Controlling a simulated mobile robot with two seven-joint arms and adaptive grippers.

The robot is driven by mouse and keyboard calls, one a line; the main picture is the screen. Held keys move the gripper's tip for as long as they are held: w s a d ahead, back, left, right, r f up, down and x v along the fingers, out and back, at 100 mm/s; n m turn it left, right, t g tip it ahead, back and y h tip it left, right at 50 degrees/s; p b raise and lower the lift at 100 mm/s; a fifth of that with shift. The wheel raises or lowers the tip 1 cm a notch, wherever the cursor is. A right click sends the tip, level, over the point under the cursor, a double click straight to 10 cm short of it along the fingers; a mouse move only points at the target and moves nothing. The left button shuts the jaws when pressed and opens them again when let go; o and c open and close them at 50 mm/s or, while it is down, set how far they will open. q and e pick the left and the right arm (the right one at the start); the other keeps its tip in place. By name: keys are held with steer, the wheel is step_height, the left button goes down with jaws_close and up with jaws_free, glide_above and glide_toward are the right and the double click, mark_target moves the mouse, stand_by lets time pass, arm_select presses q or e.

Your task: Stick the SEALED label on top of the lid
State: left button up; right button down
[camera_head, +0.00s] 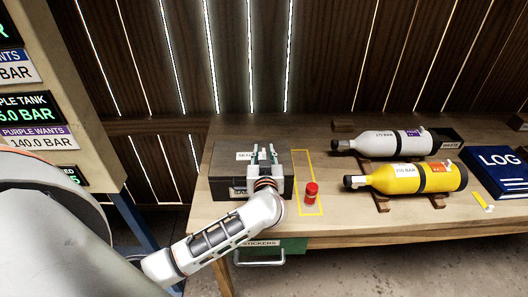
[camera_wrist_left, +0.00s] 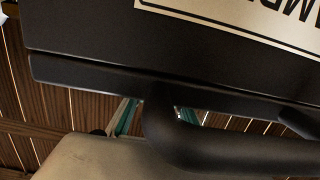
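The dark case (camera_head: 222,186) stands on the left part of the table with its lid down. A white label (camera_head: 243,156) with partly readable letters "SEA" lies on top of the lid; my left gripper hides its right end. My left gripper (camera_head: 262,153) is over the lid, its two teal fingertips apart, with nothing seen between them. Whether it touches the lid or label I cannot tell. In the left wrist view the case's dark side (camera_wrist_left: 90,40) fills the top, with a black curved bar (camera_wrist_left: 210,145) below it. My right gripper is not in view.
A red-capped small jar (camera_head: 311,193) stands within a yellow outline right of the case. A grey bottle (camera_head: 385,143), a yellow bottle (camera_head: 400,180) and a blue LOG book (camera_head: 500,175) lie farther right. A green STICKERS drawer (camera_head: 290,246) is under the table.

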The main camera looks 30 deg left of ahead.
arm_select(q)
steer(key=v, duration=1.2)
